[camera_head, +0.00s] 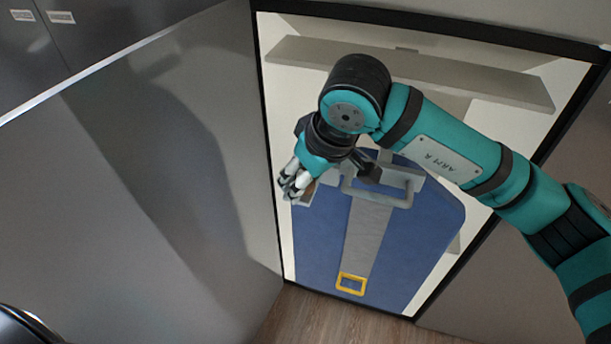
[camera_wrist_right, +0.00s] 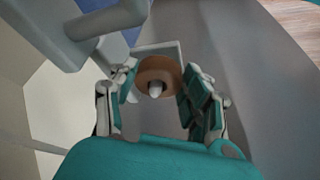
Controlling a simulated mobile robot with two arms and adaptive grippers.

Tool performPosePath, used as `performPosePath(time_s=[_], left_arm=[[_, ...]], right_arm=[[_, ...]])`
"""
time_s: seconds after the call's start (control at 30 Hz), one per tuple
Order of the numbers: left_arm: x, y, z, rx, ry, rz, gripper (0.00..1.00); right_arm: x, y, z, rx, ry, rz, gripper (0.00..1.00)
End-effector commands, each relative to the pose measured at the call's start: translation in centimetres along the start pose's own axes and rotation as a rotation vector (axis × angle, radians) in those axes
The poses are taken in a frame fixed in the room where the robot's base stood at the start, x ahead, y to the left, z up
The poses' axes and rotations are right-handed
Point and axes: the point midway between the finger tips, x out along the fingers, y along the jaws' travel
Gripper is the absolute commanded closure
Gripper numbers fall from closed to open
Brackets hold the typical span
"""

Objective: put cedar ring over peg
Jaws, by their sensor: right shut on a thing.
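The cedar ring (camera_wrist_right: 172,71) is a flat brown disc with a central hole, between the fingers of my right gripper (camera_wrist_right: 158,88) in the right wrist view. My right gripper is shut on it. A pale peg (camera_wrist_right: 155,87) shows at the ring's hole, with a light square plate (camera_wrist_right: 172,48) behind. I cannot tell how far the peg passes through the hole. In the head view my right gripper (camera_head: 291,184) is at the left edge of the blue panel. A small brown patch there may be the ring; the peg is hidden. My left gripper is not in view.
A blue panel (camera_head: 400,250) with a grey strap (camera_head: 366,240) and yellow buckle (camera_head: 351,284) stands in the open cabinet. A grey handle-like bar (camera_head: 378,194) is close beside my right wrist. A pale shelf (camera_head: 480,78) lies above; a grey wall (camera_head: 170,190) is at left.

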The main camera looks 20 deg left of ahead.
Motion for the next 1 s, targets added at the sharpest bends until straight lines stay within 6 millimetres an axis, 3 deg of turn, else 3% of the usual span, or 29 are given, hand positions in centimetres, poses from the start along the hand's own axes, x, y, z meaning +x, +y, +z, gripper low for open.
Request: performPosePath(time_s=[0.13, 0.17, 0.33, 0.73, 0.87, 1.0], left_arm=[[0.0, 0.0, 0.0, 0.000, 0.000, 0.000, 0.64], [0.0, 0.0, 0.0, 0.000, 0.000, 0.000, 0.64], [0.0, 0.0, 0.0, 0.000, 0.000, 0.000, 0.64], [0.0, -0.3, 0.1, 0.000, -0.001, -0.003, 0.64], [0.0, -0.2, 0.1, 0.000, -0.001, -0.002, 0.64], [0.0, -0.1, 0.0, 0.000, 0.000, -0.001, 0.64]], right_arm=[[0.0, 0.1, 0.0, 0.001, 0.000, 0.001, 0.74], [0.0, 0.1, 0.0, 0.001, 0.000, 0.001, 0.49], [0.0, 0.1, 0.0, 0.001, 0.001, 0.002, 0.26], [-0.5, 0.1, -0.1, 0.001, 0.002, 0.003, 0.25], [-2.3, 0.2, -0.1, 0.002, 0.004, 0.005, 0.25], [-5.3, 0.1, -0.1, 0.000, 0.005, 0.006, 0.25]])
